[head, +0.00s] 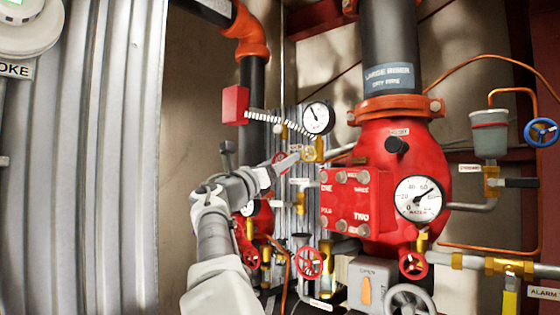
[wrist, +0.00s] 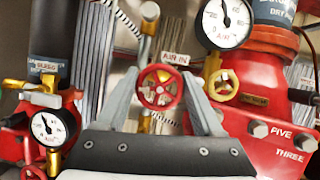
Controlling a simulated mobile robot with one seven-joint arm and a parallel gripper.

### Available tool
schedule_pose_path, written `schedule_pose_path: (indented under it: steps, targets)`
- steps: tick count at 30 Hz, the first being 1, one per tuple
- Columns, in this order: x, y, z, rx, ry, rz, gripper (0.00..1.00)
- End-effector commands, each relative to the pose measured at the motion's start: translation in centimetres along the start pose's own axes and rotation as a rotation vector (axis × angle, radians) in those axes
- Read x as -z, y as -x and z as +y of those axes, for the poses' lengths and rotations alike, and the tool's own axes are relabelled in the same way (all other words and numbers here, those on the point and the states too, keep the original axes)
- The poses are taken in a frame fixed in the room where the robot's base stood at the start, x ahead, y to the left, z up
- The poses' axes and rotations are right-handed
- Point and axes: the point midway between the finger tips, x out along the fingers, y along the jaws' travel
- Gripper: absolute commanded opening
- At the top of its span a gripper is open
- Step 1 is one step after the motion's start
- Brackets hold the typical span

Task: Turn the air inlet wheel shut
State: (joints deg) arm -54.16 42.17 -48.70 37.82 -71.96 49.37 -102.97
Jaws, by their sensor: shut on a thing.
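The air inlet wheel (wrist: 160,90) is a small red handwheel below a label (wrist: 176,59) reading "AIR IN". In the wrist view it sits between the two grey fingers of my gripper (wrist: 163,97), which are shut on its rim from both sides. In the head view my gripper (head: 284,163) reaches up to the same red wheel (head: 279,159), which is partly hidden by the fingers. How far the wheel is turned cannot be told.
The large red valve body (head: 380,160) with a water gauge (head: 418,198) stands to the right. Several other red handwheels and pipes are lower down.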

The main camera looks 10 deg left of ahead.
Motion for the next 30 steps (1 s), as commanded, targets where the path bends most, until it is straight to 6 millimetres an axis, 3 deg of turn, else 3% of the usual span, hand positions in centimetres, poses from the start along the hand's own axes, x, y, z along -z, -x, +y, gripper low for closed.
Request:
schedule_pose_path:
  steps: [6, 13, 30]
  targets:
    - [-0.18, -0.06, -0.03, 0.072, -0.171, -0.005, 0.13]
    - [-0.43, -0.04, -0.02, 0.105, -0.254, -0.011, 0.13]
    - [-0.27, 0.03, -0.20, 0.126, -0.314, -0.005, 0.13]
